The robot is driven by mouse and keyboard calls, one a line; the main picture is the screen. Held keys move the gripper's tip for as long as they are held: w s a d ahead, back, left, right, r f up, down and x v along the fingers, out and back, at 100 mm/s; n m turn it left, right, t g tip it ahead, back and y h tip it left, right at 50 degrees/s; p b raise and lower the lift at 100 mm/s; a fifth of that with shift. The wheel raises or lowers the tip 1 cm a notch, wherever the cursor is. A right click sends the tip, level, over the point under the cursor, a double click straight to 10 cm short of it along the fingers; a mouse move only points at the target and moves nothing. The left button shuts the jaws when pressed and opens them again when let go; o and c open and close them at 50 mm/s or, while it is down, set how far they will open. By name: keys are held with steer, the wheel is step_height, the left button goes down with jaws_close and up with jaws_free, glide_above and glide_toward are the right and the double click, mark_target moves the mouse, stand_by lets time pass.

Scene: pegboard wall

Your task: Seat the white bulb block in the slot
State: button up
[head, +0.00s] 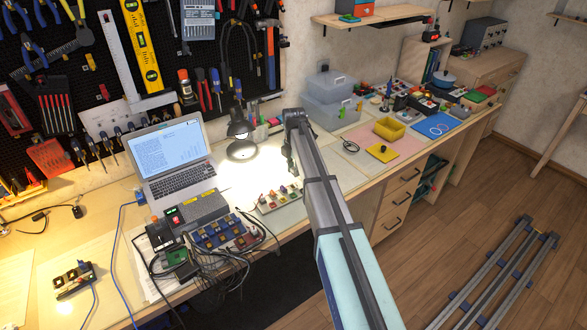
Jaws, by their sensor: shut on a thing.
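My gripper (291,168) hangs from the end of my arm over the workbench, just behind and above a pale board (264,209) with several small coloured blocks in a row. It is small and dark here, partly covered by my arm. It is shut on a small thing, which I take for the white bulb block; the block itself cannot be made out. I cannot pick out the slot clearly; the board's right end is close to my arm.
A lit desk lamp (240,130) and a laptop (174,155) stand left of my arm. A wired box with blue modules (222,235) and loose cables lies left of the board. Clear bins (332,95), a pink mat (366,142) and a yellow tray (389,129) are to the right.

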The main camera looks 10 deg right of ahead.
steer(key=shift+a, duration=0.25)
steer(key=shift+w+f, duration=0.1)
steer(key=shift+d+f+b, duration=0.15)
steer(key=shift+f+b, duration=0.25)
steer(key=shift+f, duration=0.1)
steer(key=b, duration=0.2)
glide_above(293, 188)
steer(key=shift+f, duration=2.15)
steer(key=shift+m, duration=0.3)
steer(key=shift+m, duration=0.6)
steer(key=shift+f, duration=0.65)
